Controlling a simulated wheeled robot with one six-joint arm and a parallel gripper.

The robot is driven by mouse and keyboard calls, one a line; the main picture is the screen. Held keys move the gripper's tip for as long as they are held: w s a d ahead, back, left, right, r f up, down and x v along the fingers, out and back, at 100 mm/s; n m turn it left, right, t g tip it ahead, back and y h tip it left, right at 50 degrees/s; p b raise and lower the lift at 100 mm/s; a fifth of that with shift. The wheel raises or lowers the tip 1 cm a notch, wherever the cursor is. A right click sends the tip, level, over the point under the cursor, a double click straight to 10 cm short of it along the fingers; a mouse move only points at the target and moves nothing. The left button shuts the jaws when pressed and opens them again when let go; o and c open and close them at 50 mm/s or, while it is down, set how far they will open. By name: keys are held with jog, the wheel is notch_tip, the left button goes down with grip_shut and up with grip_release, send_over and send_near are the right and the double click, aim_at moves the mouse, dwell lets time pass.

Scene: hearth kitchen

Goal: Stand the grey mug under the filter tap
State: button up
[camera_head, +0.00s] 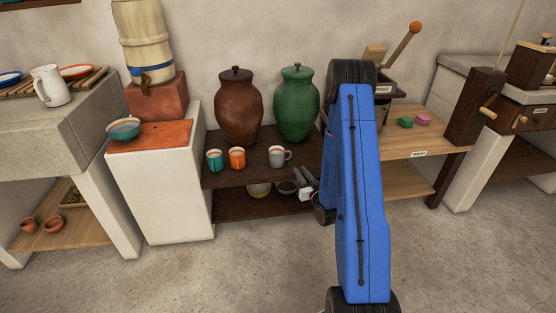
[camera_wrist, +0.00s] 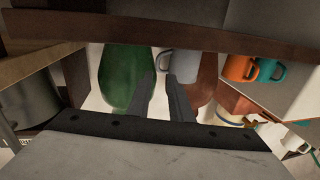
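The grey mug (camera_head: 276,157) stands upright on the dark upper shelf, its handle to the right. My gripper (camera_head: 305,181) is low in front of the shelf, to the right of and below the mug. In the wrist view the two fingers of my gripper (camera_wrist: 163,80) are apart with nothing between them, and the grey mug (camera_wrist: 180,62) shows just beyond their tips. The filter is a pale barrel (camera_head: 143,38) on a red block at the left. Its tap (camera_head: 141,78) hangs over a terracotta slab (camera_head: 158,138) on a white plinth.
A teal bowl (camera_head: 124,128) sits on the slab's left part, below the tap. An orange mug (camera_head: 237,158) and a teal mug (camera_head: 215,160) stand left of the grey mug. A brown jar (camera_head: 239,108) and a green jar (camera_head: 297,105) stand behind. The floor in front is clear.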

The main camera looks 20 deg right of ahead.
aim_at(280, 157)
jog(key=w, duration=0.4)
jog(key=w+d, duration=0.1)
jog(key=w, duration=0.8)
jog(key=shift+w+d, duration=0.25)
jog(key=shift+w, duration=0.05)
grip_shut()
